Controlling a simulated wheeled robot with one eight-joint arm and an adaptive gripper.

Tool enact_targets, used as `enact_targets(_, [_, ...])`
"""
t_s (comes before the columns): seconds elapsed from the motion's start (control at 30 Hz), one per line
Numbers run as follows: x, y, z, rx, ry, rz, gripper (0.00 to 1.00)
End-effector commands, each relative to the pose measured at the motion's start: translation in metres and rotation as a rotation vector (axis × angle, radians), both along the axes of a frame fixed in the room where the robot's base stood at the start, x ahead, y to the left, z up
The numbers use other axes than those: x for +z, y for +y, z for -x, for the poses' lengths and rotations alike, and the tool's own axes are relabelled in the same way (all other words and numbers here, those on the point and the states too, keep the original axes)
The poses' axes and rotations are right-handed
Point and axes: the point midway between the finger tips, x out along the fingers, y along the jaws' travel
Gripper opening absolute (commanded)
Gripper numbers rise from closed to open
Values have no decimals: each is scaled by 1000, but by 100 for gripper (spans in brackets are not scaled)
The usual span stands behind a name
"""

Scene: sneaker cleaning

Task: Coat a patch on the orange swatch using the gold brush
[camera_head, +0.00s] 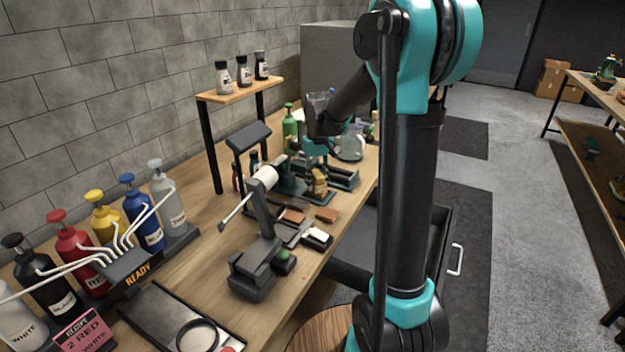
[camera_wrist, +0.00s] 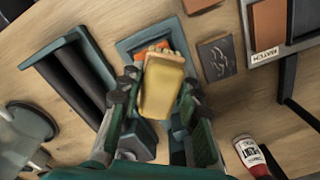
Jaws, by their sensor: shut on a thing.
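The gold brush (camera_wrist: 162,90) is between the two fingers of my gripper (camera_wrist: 158,98) in the wrist view, and the gripper is shut on it. In the head view, the gold brush (camera_head: 319,181) shows below my gripper (camera_head: 317,150), low over the bench. An orange patch, likely the orange swatch (camera_wrist: 142,58), shows at the brush's bristle end inside a teal-grey tray (camera_wrist: 127,45). The brush hides most of the swatch. I cannot tell whether the bristles touch it.
A grey textured swatch (camera_wrist: 218,58) and a brown swatch in a holder (camera_wrist: 268,25) lie to the right in the wrist view. A rack with dark rollers (camera_wrist: 70,80) stands left. A red-capped bottle (camera_wrist: 250,152) is at lower right. Pump bottles (camera_head: 140,212) line the wall.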

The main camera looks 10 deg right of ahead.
Motion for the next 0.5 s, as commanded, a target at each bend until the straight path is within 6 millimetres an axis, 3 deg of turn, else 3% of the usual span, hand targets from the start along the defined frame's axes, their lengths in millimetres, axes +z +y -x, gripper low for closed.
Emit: enact_targets(0.5, [-2, -26, 19, -1, 1, 1, 10])
